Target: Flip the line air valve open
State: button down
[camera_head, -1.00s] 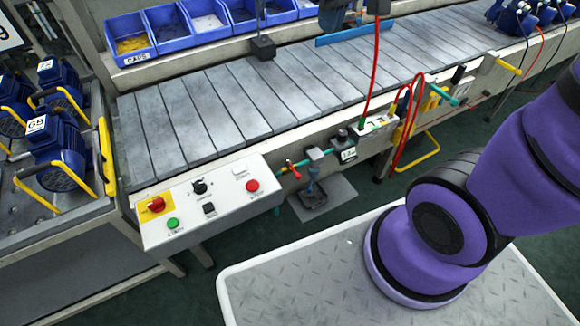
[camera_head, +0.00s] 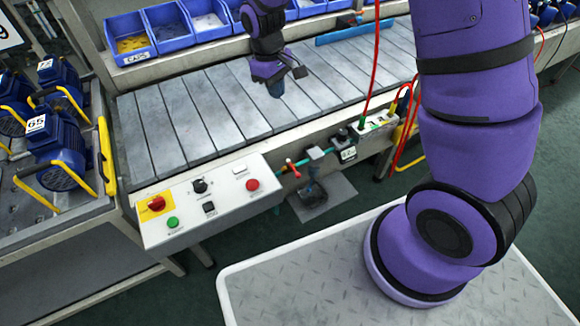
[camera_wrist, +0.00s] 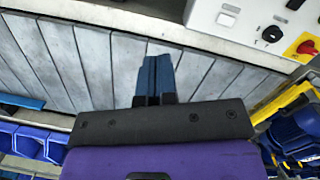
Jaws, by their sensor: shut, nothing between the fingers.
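The line air valve appears to be the small fitting with a red lever (camera_head: 292,168) on the teal pipe, under the conveyor's front edge and right of the control panel. The lever looks set across the pipe, but it is small. My gripper (camera_head: 275,89) is above the grey conveyor slats, up and slightly left of the valve, and apart from it. In the wrist view my blue fingers (camera_wrist: 154,79) are together, with nothing between them. The valve does not show in the wrist view.
A control panel (camera_head: 212,204) with a red knob and buttons juts out left of the valve. A red hose (camera_head: 374,60) hangs farther right. Blue bins (camera_head: 130,38) line the back. Blue motors (camera_head: 55,150) stand at left.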

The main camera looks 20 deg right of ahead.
jog(key=n+g+h, duration=0.1)
jog(key=n+g, duration=0.1)
send_near(287, 165)
jog(key=a+r, duration=0.1)
jog(key=r, duration=0.1)
jog(key=s+a+r, duration=0.1)
jog(key=a+r, duration=0.1)
jog(key=shift+a+r, duration=0.1)
jog(key=shift+r, duration=0.1)
jog(key=shift+s, duration=0.1)
jog(key=x, duration=1)
jog(key=shift+d+f, duration=0.2)
jog(key=shift+s+d, duration=0.8)
jog(key=shift+s+d+f, duration=0.15)
jog(key=shift+s+d, duration=0.25)
jog(key=shift+s, duration=0.05)
